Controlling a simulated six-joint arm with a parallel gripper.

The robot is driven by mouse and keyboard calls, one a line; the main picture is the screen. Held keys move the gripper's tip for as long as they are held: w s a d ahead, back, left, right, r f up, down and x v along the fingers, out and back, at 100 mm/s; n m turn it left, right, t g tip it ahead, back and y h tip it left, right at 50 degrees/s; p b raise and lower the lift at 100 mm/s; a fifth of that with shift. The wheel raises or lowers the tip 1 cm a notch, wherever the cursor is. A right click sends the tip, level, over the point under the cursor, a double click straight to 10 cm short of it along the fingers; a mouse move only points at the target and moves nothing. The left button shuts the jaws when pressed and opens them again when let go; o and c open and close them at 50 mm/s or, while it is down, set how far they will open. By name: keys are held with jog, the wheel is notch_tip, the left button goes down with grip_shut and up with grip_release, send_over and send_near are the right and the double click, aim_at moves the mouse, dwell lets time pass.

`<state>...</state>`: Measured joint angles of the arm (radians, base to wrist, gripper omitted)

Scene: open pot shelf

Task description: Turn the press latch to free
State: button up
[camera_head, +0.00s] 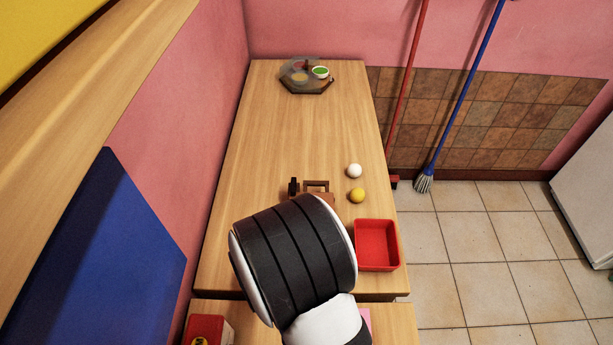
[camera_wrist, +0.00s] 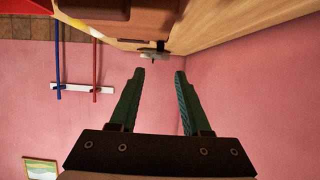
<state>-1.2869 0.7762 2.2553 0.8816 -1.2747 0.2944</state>
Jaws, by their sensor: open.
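The press, a small brown wooden frame (camera_head: 316,187), stands on the wooden table with its near part hidden behind my arm. A dark upright piece (camera_head: 293,187) is at its left side and looks like the latch; its turn position is too small to tell. In the wrist view, brown wooden parts (camera_wrist: 135,22) hang in at the top, with a small dark piece (camera_wrist: 153,50) just beyond my fingertips. My gripper (camera_wrist: 159,73) is open and empty, its fingers apart and pointing toward that piece without visible contact. In the head view my arm hides the gripper.
A white ball (camera_head: 354,171) and a yellow ball (camera_head: 357,195) lie right of the press. A red tray (camera_head: 377,267) sits at the table's right edge. A dark tray with bowls (camera_head: 291,87) is at the far end. The table (camera_head: 290,130) between is clear; a pink wall borders its left.

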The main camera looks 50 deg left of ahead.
aim_at(293, 187)
jog(key=x, duration=1)
jog(key=shift+w+a+f, duration=0.15)
jog(key=shift+w+a, duration=0.05)
grip_shut()
